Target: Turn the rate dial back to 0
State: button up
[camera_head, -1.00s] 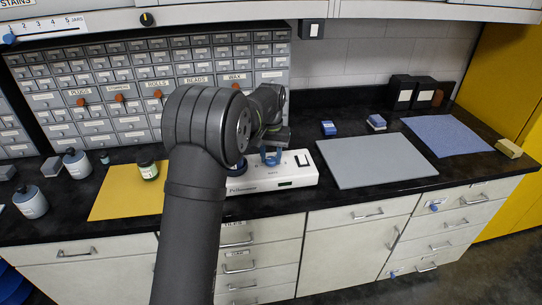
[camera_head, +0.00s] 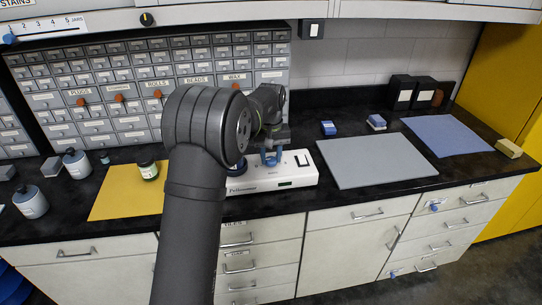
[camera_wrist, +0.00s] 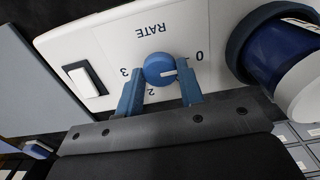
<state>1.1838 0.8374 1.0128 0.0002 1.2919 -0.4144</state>
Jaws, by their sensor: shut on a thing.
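The rate dial (camera_wrist: 157,66) is a round blue knob with a white pointer line, on the white instrument (camera_wrist: 105,40) below the printed word RATE. In the wrist view the pointer aims right, toward my right-hand finger, a little below the printed 0. The 3 and 2 show at the left and below; any mark behind that finger is hidden. My gripper (camera_wrist: 160,76) has its blue fingers on both sides of the dial, shut on it. In the head view my gripper (camera_head: 271,157) is over the instrument (camera_head: 298,171), and the dial cannot be made out.
A black-and-white rocker switch (camera_wrist: 85,79) is on the instrument's face. A blue and white round vessel (camera_wrist: 280,60) is close on the right in the wrist view.

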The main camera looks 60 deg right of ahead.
aim_at(271, 159)
jog(key=shift+r, duration=0.1)
jog(key=o, duration=1)
notch_tip(271, 159, up, 17)
jog(key=shift+r, duration=0.2)
notch_tip(271, 159, down, 18)
jog(key=shift+r, duration=0.2)
dwell(0.6)
